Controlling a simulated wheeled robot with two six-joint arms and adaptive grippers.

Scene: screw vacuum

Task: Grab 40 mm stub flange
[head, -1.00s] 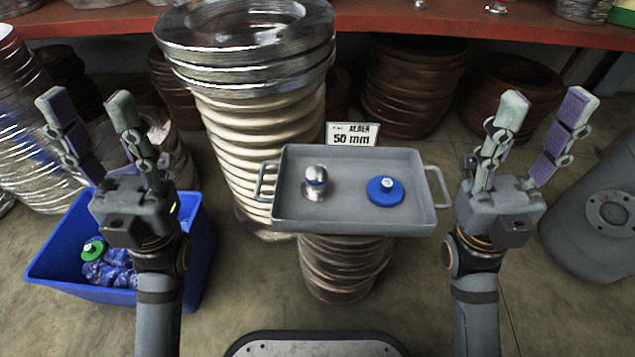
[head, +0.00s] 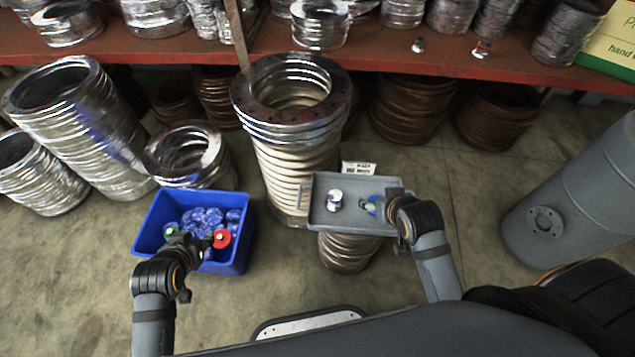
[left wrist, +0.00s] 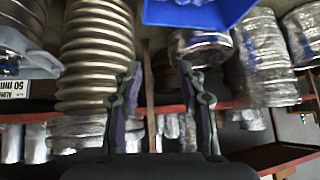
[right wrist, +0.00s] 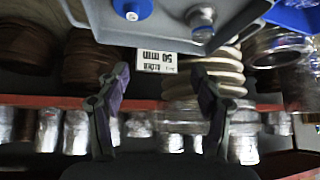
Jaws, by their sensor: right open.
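A silver stub flange (head: 334,200) stands in the grey tray (head: 350,221). A blue-ringed one (head: 370,206) lies to its right, partly hidden by my right gripper (head: 384,205). In the right wrist view the silver flange (right wrist: 200,18) and blue one (right wrist: 132,9) show upside down. No size mark is readable on them; a sign (right wrist: 156,59) reads 50 mm. My right gripper is open and empty by the tray's right side. My left gripper (head: 196,242) is over the blue bin (head: 228,266); its fingers (left wrist: 158,100) are apart and empty in the left wrist view.
The bin holds blue-wrapped pieces (head: 205,216), a green-topped piece (head: 171,229) and a red-ringed piece (head: 222,238). A tall flange stack (head: 292,140) stands behind the tray. A red shelf (head: 430,62) spans the back.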

